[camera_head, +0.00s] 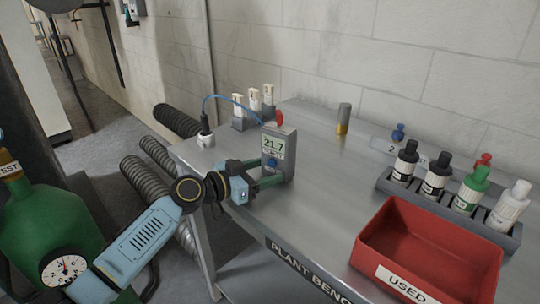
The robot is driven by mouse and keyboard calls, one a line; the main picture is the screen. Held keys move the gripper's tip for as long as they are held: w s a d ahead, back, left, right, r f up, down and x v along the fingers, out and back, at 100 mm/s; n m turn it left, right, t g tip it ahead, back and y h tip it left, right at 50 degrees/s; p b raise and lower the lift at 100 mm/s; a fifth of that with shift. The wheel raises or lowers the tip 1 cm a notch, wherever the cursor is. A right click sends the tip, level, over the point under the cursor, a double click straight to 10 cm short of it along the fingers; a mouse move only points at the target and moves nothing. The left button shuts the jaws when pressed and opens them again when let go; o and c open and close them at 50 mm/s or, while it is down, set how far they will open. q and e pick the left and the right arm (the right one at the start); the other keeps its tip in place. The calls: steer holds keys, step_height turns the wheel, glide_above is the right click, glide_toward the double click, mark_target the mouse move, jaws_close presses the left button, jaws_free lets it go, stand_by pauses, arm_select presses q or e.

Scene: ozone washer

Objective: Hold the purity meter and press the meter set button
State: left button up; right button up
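The purity meter (283,142) is a grey upright box with a pale screen that reads 21.7. It stands at the left part of the metal bench, and a blue cable runs from it to the left. A round blue button (272,162) sits below the screen. My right gripper is not in view.
A red bin (391,208) marked USED stands at the bench's front right. Behind it a grey rack (390,183) holds several bottles. A grey and yellow cylinder (343,119) stands at the back. A green gas cylinder (48,232) is at lower left. The bench's middle is clear.

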arm_select(q)
steer(key=shift+c, duration=0.4)
jaws_close()
steer(key=shift+o, duration=1.5)
jaws_free()
